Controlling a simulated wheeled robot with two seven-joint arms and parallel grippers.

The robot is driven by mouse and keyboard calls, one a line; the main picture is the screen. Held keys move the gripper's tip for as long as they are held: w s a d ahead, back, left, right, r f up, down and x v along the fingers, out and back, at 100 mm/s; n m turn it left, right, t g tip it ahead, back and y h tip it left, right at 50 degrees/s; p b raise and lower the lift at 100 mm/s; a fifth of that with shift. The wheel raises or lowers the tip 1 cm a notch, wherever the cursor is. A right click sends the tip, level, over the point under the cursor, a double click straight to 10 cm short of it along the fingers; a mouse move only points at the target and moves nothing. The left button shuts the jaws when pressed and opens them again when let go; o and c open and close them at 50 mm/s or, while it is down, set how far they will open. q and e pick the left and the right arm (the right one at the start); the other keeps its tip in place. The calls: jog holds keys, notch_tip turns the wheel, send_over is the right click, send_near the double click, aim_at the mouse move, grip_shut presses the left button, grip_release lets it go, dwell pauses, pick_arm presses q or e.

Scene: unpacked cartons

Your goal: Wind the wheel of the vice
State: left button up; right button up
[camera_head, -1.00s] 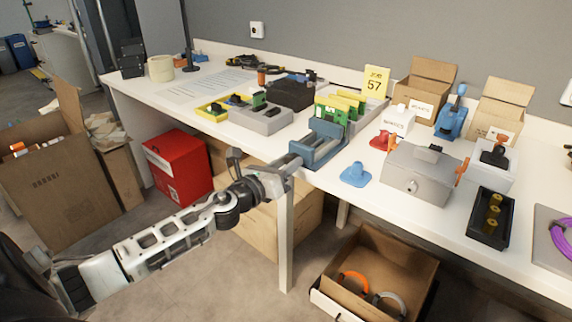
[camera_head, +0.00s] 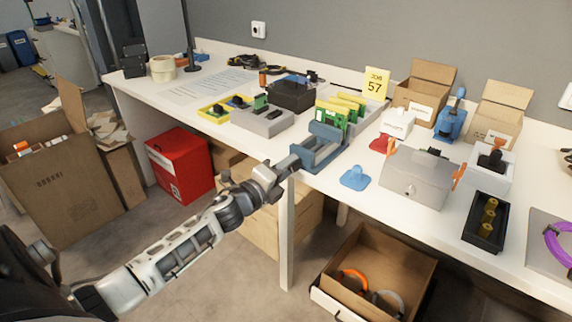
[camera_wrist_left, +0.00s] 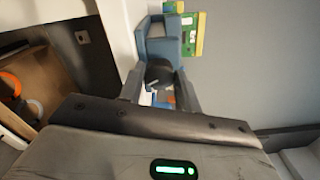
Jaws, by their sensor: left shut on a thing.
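The blue vice (camera_head: 322,142) stands at the front edge of the white table in the head view. It also shows at the top of the left wrist view (camera_wrist_left: 162,45). My left gripper (camera_head: 284,172) reaches the vice's near end from the left. In the left wrist view its two fingers (camera_wrist_left: 158,90) lie on either side of the dark round wheel (camera_wrist_left: 158,73) and are shut on it. The wheel is mostly hidden behind the gripper in the head view. My right gripper is not in view.
An open carton (camera_head: 385,262) sits on the floor below, and a table leg (camera_head: 287,235) stands under the gripper.

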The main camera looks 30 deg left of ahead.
pick_arm(q)
jog(key=n+p, duration=0.2)
jog(key=n, duration=0.4)
jog(key=n+p, duration=0.3)
jog(key=n, duration=0.3)
jog(key=n+p, duration=0.2)
jog(key=n, duration=0.4)
jog(key=shift+d+f+p, duration=0.1)
jog(key=shift+f+p, duration=0.15)
jog(key=shift+p, duration=0.05)
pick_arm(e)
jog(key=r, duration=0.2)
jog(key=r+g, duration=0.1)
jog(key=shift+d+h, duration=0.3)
pick_arm(q)
jog(key=shift+n, duration=0.4)
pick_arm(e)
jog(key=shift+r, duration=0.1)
pick_arm(q)
jog(key=o, duration=1)
jog(key=shift+c, duration=0.2)
jog(key=shift+s, duration=0.15)
jog(key=s+a+p, duration=0.1)
jog(key=s, duration=1.4)
jog(key=shift+s+a, duration=0.15)
jog(key=shift+s, duration=0.2)
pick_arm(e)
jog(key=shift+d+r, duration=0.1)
